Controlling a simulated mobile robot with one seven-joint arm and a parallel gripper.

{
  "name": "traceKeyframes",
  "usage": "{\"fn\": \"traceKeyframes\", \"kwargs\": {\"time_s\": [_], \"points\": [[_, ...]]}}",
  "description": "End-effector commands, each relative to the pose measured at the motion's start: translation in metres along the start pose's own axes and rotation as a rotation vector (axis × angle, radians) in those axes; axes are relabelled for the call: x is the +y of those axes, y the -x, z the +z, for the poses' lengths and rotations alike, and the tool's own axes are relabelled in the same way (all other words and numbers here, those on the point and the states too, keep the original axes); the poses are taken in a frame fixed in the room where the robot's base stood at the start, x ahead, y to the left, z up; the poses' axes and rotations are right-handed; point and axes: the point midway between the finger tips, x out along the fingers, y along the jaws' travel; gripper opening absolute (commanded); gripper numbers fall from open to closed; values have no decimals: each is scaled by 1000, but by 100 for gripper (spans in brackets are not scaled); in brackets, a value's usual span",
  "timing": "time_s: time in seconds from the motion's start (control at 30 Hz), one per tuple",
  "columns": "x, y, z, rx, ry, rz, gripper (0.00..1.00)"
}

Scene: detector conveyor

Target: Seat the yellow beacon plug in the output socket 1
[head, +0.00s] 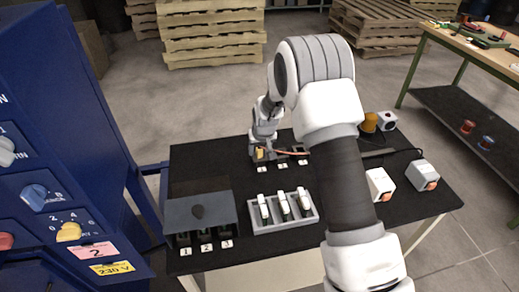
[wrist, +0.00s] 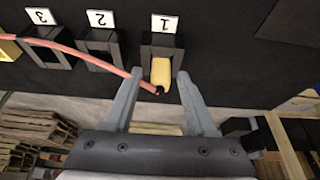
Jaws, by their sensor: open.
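The yellow beacon plug (wrist: 161,70) sits with its front end at the mouth of output socket 1 (wrist: 164,40), in line with it. How deep it goes in I cannot tell. A salmon-coloured cable (wrist: 95,60) meets its dark rear end. My gripper (wrist: 160,76) is open, one finger on each side of the plug, with visible gaps. In the head view the plug (head: 259,152) shows at the left end of the socket row, under my gripper (head: 262,145), whose fingers are hard to make out.
Sockets 2 (wrist: 101,42) and 3 (wrist: 45,50) stand beside, with the cable passing in front of them. A blue cabinet (head: 120,130) stands left.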

Motion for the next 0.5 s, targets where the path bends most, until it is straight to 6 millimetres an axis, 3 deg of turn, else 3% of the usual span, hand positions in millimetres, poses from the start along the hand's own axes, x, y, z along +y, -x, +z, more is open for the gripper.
{"fn": "traceKeyframes", "kwargs": {"time_s": [0.17,0.5], "points": [[0,16,-2,3,0,0,57],[0,82,-2,3,-1,0,57]]}}
